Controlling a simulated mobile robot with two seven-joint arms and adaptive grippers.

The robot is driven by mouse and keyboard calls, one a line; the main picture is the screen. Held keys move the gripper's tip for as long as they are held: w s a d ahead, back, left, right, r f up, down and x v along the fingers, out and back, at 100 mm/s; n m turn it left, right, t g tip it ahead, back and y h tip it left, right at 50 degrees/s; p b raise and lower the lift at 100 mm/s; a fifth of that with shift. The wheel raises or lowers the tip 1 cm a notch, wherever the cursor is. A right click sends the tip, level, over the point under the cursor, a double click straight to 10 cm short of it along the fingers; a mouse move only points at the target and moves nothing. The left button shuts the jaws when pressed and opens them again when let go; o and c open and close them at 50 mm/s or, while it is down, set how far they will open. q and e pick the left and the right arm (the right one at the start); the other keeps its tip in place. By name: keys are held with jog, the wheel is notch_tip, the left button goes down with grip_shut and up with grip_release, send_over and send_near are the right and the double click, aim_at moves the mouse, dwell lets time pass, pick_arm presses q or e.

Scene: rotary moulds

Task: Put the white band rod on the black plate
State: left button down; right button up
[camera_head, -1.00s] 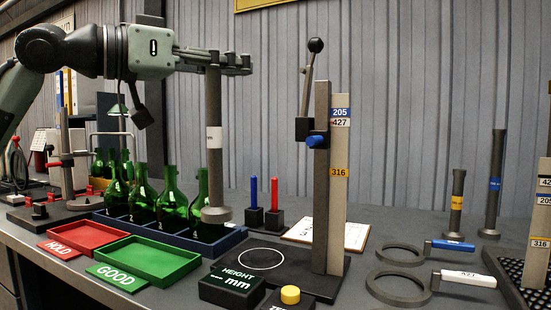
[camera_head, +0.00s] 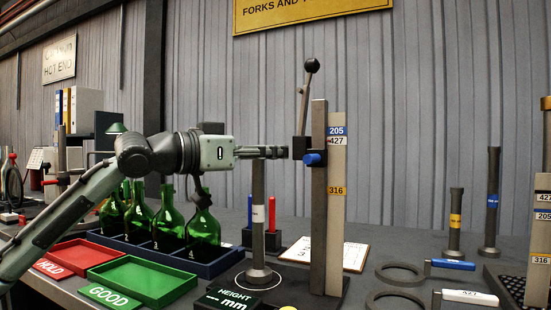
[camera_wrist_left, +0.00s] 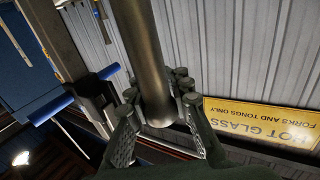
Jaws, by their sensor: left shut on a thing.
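The white band rod (camera_head: 258,190) is dark grey with a white band at mid-height and a wide round foot. It is upright over the black plate (camera_head: 325,292), its foot inside the white circle marked there. I cannot tell whether the foot touches the plate or hangs just above it. My left gripper (camera_head: 270,152) is shut on the rod near its top, reaching in level from the left. In the left wrist view the rod (camera_wrist_left: 138,45) passes between the fingers (camera_wrist_left: 160,112). My right gripper is not in view.
A grey post with a labelled scale (camera_head: 337,210) and a lever (camera_head: 306,90) stands close right of the rod. Green bottles (camera_head: 203,229) stand in a blue rack at left, behind a green tray (camera_head: 150,280). A height display (camera_head: 228,299) is in front. Yellow-band (camera_head: 455,222) and blue-band (camera_head: 492,203) rods stand at right.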

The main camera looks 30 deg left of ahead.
pick_arm(q)
jog(key=shift+r, duration=0.1)
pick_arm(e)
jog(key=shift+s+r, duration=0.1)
pick_arm(q)
jog(key=c, duration=1.8)
grip_release()
jog(key=shift+c, duration=0.2)
jog(key=o, duration=0.5)
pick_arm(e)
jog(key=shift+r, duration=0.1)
